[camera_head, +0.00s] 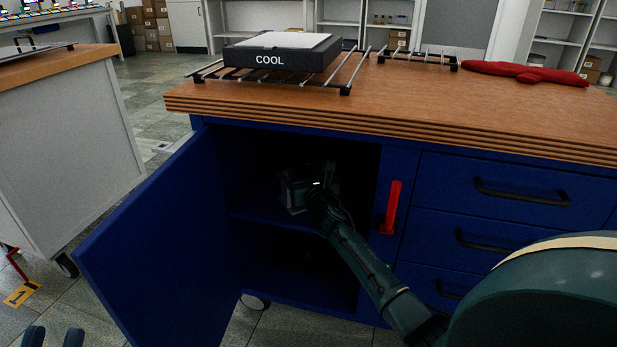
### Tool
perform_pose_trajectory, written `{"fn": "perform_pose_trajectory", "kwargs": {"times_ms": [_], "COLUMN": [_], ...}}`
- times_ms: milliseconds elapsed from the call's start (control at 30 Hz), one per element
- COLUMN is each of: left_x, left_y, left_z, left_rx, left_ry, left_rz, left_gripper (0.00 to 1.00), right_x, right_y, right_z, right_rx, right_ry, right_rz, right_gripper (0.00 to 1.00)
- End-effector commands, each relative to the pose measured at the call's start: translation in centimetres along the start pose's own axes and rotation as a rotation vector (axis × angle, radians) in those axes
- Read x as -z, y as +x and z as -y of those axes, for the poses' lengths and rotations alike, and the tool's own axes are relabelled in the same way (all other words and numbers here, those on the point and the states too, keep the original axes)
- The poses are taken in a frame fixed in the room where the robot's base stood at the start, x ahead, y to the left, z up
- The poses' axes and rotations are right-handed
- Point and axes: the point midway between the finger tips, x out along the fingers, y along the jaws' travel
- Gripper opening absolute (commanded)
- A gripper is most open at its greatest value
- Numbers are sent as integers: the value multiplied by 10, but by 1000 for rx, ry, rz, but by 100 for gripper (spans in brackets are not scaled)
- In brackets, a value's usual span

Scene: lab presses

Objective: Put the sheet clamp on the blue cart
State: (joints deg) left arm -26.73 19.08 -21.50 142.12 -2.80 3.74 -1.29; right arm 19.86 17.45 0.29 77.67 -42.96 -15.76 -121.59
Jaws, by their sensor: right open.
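The blue cart (401,259) stands on casters under a wooden top. Its left door is swung open and shows a dark shelf space. My right arm comes in from the right, and its gripper (298,192) is inside this opening, above the shelf. That gripper is open; the dark makes it hard to tell whether anything sits between or behind its fingers. I cannot make out the sheet clamp for certain. Two dark fingertips of my left gripper (53,338) show at the bottom left edge, apart, with floor between them.
The open door (155,250) juts out to the left. On the top (425,105) are a metal rack (350,75) under a dark block marked COOL (270,60), a smaller rack (418,58) and a red cloth-like item (525,72). A grey cabinet (65,150) stands left, with free floor between.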

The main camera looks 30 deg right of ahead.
Motion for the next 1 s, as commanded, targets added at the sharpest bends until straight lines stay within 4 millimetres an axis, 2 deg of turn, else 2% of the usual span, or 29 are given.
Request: {"fn": "perform_pose_trajectory", "kwargs": {"times_ms": [33, 167, 233, 333, 600, 800, 1000], "left_x": [3, -1, -13, -19, -22, -22, -23], "left_y": [1, -2, -10, -16, -19, -20, -20], "left_z": [1, -2, -8, -12, -12, -11, -11], "left_rx": [0, 3, 11, 18, 25, 26, 26], "left_ry": [-3, -30, -75, -110, -96, -84, -82], "left_rz": [4, 47, 119, 176, 209, 212, 211], "left_gripper": [25, 25, 25, 25, 25, 25, 25], "right_x": [-5, -3, -4, -4, -3, -2, -2], "right_y": [0, -17, -30, -52, -103, -119, -120], "right_z": [0, 0, 0, 0, 0, 0, 0], "right_rx": [0, -1, -1, -2, -1, 0, 0], "right_ry": [2, -1, 0, 1, 2, 1, 1], "right_rz": [1, -2, -3, -3, -2, 0, 1], "right_gripper": [58, 58, 58, 58, 58, 58, 58]}}
